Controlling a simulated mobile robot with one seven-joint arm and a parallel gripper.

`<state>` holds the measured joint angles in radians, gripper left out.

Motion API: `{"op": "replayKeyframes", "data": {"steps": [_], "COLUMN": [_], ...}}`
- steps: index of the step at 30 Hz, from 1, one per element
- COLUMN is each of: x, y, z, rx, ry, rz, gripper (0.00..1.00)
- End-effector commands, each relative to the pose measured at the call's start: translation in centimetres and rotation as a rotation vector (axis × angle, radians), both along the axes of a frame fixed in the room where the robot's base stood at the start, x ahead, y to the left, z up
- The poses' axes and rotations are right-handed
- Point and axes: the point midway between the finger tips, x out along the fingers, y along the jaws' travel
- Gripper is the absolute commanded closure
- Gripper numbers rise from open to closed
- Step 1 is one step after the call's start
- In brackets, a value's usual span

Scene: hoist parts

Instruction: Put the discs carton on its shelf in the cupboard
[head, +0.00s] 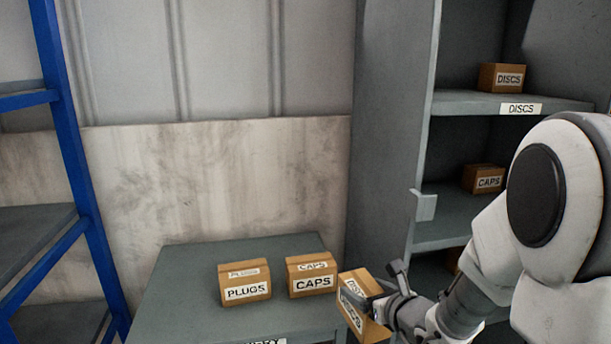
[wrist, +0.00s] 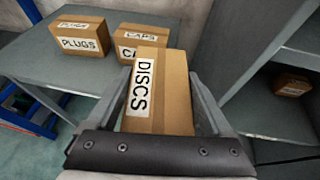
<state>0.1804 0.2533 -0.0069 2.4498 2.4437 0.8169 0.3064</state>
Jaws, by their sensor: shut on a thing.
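The discs carton (wrist: 168,92) is a brown box with a white DISCS label, held between the two fingers of my gripper (wrist: 163,100) in the wrist view. In the head view the carton (head: 352,300) is tilted, beside the right edge of the table, and my gripper (head: 385,302) is shut on it. The cupboard (head: 392,130) stands open at the right. Its upper shelf (head: 465,103) has a DISCS label on its front edge and a DISCS carton (head: 501,77) standing on it.
A plugs carton (head: 245,285) and a caps carton (head: 311,276) stand on the grey table (head: 185,290). A caps carton (head: 484,179) is on the cupboard's middle shelf. The upper shelf is bare left of its carton. A blue-framed rack (head: 65,150) stands at the left. My arm hides part of the cupboard's right side.

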Motion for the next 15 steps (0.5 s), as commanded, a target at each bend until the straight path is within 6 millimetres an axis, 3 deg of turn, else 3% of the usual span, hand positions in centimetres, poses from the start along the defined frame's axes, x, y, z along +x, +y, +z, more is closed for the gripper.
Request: {"op": "replayKeyframes", "data": {"steps": [3,15], "x": [-0.9,-0.7], "y": [-1.7,-1.5], "z": [0.1,5.0], "rx": [-0.005,-0.004], "ry": [-0.005,-0.005], "rz": [-0.047,-0.042], "gripper": [1.0,1.0]}}
